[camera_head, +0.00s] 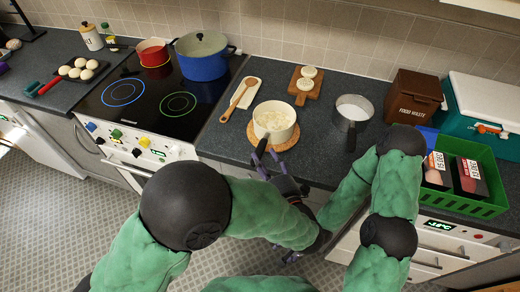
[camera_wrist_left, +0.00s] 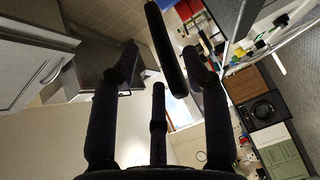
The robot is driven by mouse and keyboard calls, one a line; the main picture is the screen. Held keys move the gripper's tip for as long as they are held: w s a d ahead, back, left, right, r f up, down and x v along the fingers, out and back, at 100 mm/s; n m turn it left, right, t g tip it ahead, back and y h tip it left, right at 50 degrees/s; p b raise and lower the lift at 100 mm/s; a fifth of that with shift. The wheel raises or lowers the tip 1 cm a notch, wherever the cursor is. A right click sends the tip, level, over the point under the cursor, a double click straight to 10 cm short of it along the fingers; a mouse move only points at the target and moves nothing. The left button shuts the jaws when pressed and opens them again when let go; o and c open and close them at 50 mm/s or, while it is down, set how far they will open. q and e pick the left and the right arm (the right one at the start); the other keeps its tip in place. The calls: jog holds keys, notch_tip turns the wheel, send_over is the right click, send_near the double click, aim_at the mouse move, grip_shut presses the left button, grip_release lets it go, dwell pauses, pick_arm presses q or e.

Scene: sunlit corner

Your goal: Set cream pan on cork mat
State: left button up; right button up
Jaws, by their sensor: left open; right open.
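The cream pan (camera_head: 274,118) is a round, pale pan with whitish contents. It appears to stand upright on the round cork mat (camera_head: 282,146), whose front rim shows below it; any small gap is hard to judge. My left gripper (camera_head: 266,157) is open in front of the pan and over the mat's front edge. Its fingers show dark in the left wrist view (camera_wrist_left: 163,62), with a black bar running between them that I cannot identify for sure. My right gripper (camera_head: 288,257) is open, low in front of the counter, largely hidden by my arms.
Left of the pan are a white board with a wooden spoon (camera_head: 238,98) and the hob with a blue pot (camera_head: 203,58). A wooden board (camera_head: 306,88) is behind. A white-filled dark-handled pan (camera_head: 355,108) and a green crate (camera_head: 488,208) are right.

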pick_arm(q)
jog(key=p+v, duration=0.1)
jog(key=v, duration=0.6)
jog(key=s+a+f+n+g+y, duration=0.25)
jog(key=a+f+n+g, duration=0.8)
jog(key=f, duration=0.55)
jog(key=s+f+n+g+h, duration=0.9)
jog(key=s+f+n, duration=0.4)
jog(key=n, duration=0.7)
jog(key=w+a+f+n+t+h, duration=0.2)
jog(key=w+f+n, duration=0.1)
jog(key=n, duration=0.8)
jog(key=w+a+f+n+t+h, duration=0.2)
jog(key=w+n, duration=0.3)
jog(key=n, duration=0.7)
jog(key=shift+f, duration=0.85)
jog(key=shift+w, duration=0.15)
